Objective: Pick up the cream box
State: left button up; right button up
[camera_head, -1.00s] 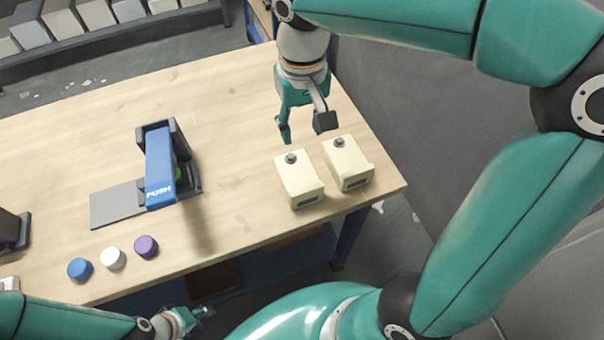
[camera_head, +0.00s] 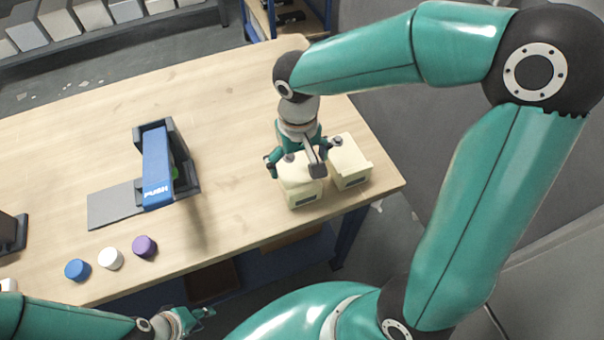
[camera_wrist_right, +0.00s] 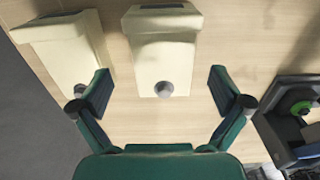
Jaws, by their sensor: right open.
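Two cream boxes, each with a grey knob on top, stand side by side near the right end of the table: a left one (camera_head: 303,194) and a right one (camera_head: 351,170). My right gripper (camera_head: 302,156) is open above the left box and partly hides its top. In the right wrist view the open jaws (camera_wrist_right: 160,92) are on either side of that box's knob, with visible gaps; the box (camera_wrist_right: 164,45) extends beyond the fingertips. The other cream box (camera_wrist_right: 66,48) lies outside the left finger. My left gripper (camera_head: 190,320) is low at the bottom edge, its jaws too small to judge.
A blue and grey press device marked PUSH (camera_head: 157,165) stands left of the boxes. Blue (camera_head: 77,270), white (camera_head: 110,258) and purple (camera_head: 145,246) round pieces lie near the front edge. The table (camera_head: 235,110) is clear between device and boxes.

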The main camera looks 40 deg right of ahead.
aim_at(297, 174)
notch_tip(297, 174, down, 5)
jog(key=shift+w+a+p, duration=0.15)
jog(key=shift+p, duration=0.15)
jog(key=shift+c, duration=0.3)
jog(key=c, duration=1.3)
